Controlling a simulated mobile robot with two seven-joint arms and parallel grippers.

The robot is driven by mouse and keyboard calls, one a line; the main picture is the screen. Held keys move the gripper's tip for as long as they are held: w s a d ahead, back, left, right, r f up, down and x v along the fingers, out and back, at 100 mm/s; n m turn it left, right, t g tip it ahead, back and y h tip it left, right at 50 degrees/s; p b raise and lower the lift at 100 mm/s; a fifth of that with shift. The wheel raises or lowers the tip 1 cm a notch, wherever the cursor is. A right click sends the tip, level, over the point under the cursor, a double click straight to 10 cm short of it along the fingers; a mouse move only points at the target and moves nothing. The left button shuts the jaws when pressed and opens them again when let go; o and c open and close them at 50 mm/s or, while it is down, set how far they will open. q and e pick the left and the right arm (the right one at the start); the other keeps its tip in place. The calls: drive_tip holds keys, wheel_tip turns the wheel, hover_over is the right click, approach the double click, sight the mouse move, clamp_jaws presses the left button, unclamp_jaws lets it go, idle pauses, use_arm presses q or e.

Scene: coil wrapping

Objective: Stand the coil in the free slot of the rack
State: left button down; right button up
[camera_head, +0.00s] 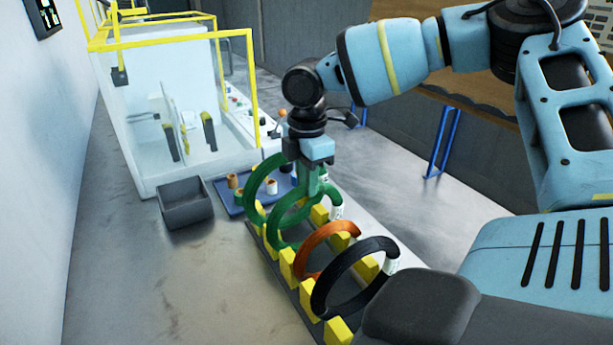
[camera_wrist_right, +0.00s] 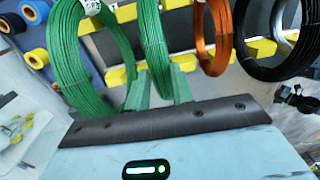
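A green coil (camera_head: 274,229) stands upright at the rack (camera_head: 294,284), between yellow blocks; whether it rests fully on the rack is unclear. My right gripper (camera_head: 314,185) is at its upper right part. In the right wrist view, the gripper's green fingers (camera_wrist_right: 160,88) lie on both sides of this coil's band (camera_wrist_right: 153,40) and appear to touch it. Another green coil (camera_head: 254,188) stands behind it, also large at left in the right wrist view (camera_wrist_right: 72,55). An orange coil (camera_head: 306,248) and a black coil (camera_head: 322,290) stand nearer. My left gripper is not in view.
A blue tray (camera_head: 231,200) with spools lies beyond the rack. A white enclosure with a yellow frame (camera_head: 150,120) stands behind.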

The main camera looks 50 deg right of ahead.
drive_tip(key=o, duration=0.5)
wheel_tip(320, 180, up, 8)
drive_tip(key=shift+f, duration=0.1)
idle(0.4)
drive_tip(key=shift+s, duration=0.1)
idle(1.0)
